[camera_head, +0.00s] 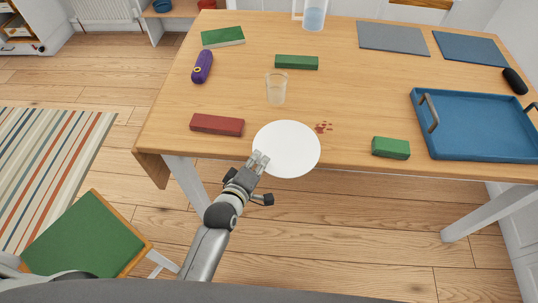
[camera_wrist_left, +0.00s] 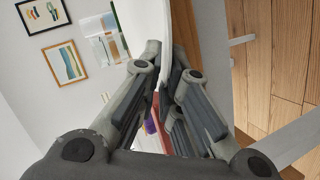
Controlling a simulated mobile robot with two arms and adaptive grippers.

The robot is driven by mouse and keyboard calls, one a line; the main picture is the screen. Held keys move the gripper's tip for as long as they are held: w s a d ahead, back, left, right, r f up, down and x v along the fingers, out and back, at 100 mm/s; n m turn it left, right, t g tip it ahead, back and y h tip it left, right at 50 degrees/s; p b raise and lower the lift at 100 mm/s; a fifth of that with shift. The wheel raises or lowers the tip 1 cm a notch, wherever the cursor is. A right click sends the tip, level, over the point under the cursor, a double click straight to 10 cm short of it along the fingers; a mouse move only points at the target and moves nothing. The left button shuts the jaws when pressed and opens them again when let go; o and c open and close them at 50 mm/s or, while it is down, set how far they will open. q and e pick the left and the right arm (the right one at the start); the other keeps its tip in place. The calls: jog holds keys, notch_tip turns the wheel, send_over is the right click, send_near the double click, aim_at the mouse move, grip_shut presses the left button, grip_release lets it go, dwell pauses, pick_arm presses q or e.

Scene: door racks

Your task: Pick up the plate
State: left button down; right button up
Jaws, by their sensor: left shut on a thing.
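The white round plate (camera_head: 288,147) is at the front edge of the wooden table in the head view. My left gripper (camera_head: 259,160) meets its near left rim and is shut on it. In the left wrist view the plate (camera_wrist_left: 165,25) shows edge-on as a pale strip between the fingers of the gripper (camera_wrist_left: 172,75). I cannot tell whether the plate touches the table. My right gripper is not in view.
On the table (camera_head: 235,95) stand a clear glass (camera_head: 276,89) behind the plate and a red block (camera_head: 217,125) to its left. A reddish spill (camera_head: 323,127), a green block (camera_head: 390,148) and a blue tray (camera_head: 475,125) lie right. A green-seated chair (camera_head: 85,238) stands front left.

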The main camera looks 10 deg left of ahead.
pick_arm(q)
jog(key=s+a+r, duration=0.1)
jog(key=s+r, duration=1.2)
jog(key=shift+s+a, duration=0.35)
jog(key=shift+s, duration=0.05)
jog(key=w+a+r+n+y, duration=0.1)
jog(key=w+a+r, duration=0.4)
jog(key=r, duration=0.5)
jog(key=w+a+r+n+y, duration=0.2)
jog(key=w+a+r, duration=0.2)
jog(key=w+r, duration=0.6)
jog(key=shift+a+r+t+y, duration=0.35)
jog(key=shift+r+t+y, duration=0.05)
jog(key=shift+r, duration=0.3)
jog(key=shift+a+f, duration=0.1)
